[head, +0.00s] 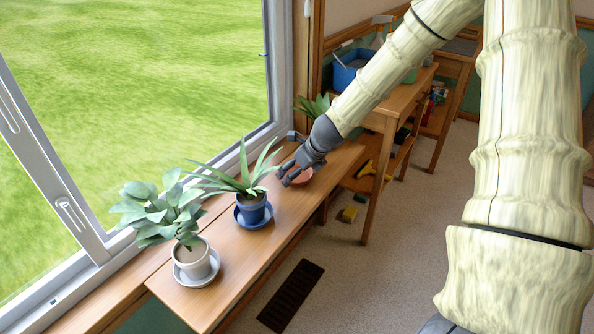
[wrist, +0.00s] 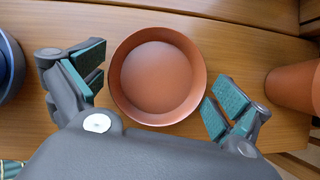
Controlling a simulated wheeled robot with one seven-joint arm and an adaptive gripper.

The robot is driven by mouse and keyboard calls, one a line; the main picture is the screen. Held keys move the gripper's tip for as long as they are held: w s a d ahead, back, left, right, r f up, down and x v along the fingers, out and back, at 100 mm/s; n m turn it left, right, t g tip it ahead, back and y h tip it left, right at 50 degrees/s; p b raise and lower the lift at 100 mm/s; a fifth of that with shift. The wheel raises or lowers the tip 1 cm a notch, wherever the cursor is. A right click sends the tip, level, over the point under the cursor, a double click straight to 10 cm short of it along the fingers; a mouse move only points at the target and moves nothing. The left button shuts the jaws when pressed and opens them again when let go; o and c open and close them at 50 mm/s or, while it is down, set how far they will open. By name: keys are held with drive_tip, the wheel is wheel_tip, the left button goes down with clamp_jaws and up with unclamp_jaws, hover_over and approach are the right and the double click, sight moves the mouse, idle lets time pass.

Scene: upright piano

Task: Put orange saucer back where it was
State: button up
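The orange saucer (wrist: 157,78) lies on the wooden bench by the window, round, shallow and empty. In the head view the saucer (head: 303,178) shows only partly beside my gripper (head: 288,176). In the wrist view my gripper (wrist: 158,82) is open, with one green-padded finger on each side of the saucer. A small gap shows at the left finger; the right finger looks close to the rim, and I cannot tell whether it touches. A terracotta pot (wrist: 296,88) stands to the right in the wrist view.
On the bench, a spiky plant in a blue pot (head: 251,208) sits on a blue saucer. A leafy plant in a white pot (head: 193,260) stands nearer. Another plant (head: 313,106) is partly behind my arm. A wooden shelf unit (head: 384,120) stands beyond the bench.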

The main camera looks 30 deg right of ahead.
drive_tip(key=shift+r, duration=0.1)
drive_tip(key=shift+r, duration=0.25)
drive_tip(key=p+v, duration=0.4)
drive_tip(key=v, duration=0.7)
drive_tip(key=shift+s+r, duration=0.2)
drive_tip(key=shift+s, duration=0.05)
drive_tip(key=shift+d, duration=0.1)
